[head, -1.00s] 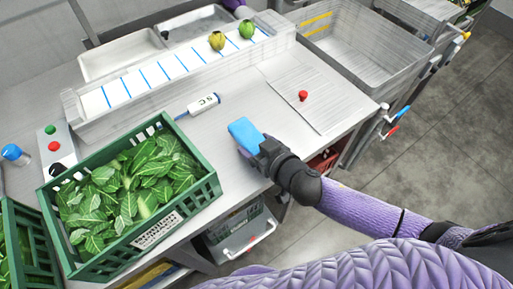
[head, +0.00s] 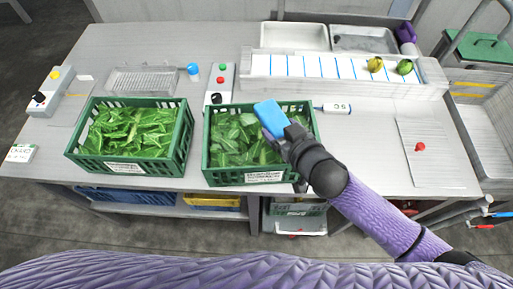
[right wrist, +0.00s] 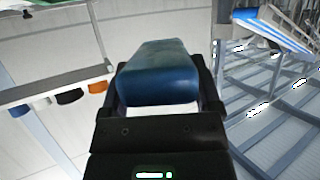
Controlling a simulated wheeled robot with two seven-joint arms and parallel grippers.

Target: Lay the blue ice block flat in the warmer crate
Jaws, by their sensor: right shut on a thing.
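The blue ice block (head: 270,115) is in my right gripper (head: 283,138), over the back right part of the right green crate (head: 222,180). In the right wrist view the block (right wrist: 158,78) sits between the two dark fingers and is gripped. The head view shows the block tilted; its height above the leaves is hard to judge. The left green crate (head: 165,173) stands apart to the left. Both crates hold leafy greens and have front labels too small to read. Which crate is warmer cannot be told. My left gripper is not in view.
A white probe with a display (head: 335,108) lies right of the right crate. Behind are a button panel (head: 220,88), a blue-capped item (head: 193,70) and a blue-lined rack (head: 310,68). A ridged board (head: 435,165) with a red knob (head: 420,146) is at right.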

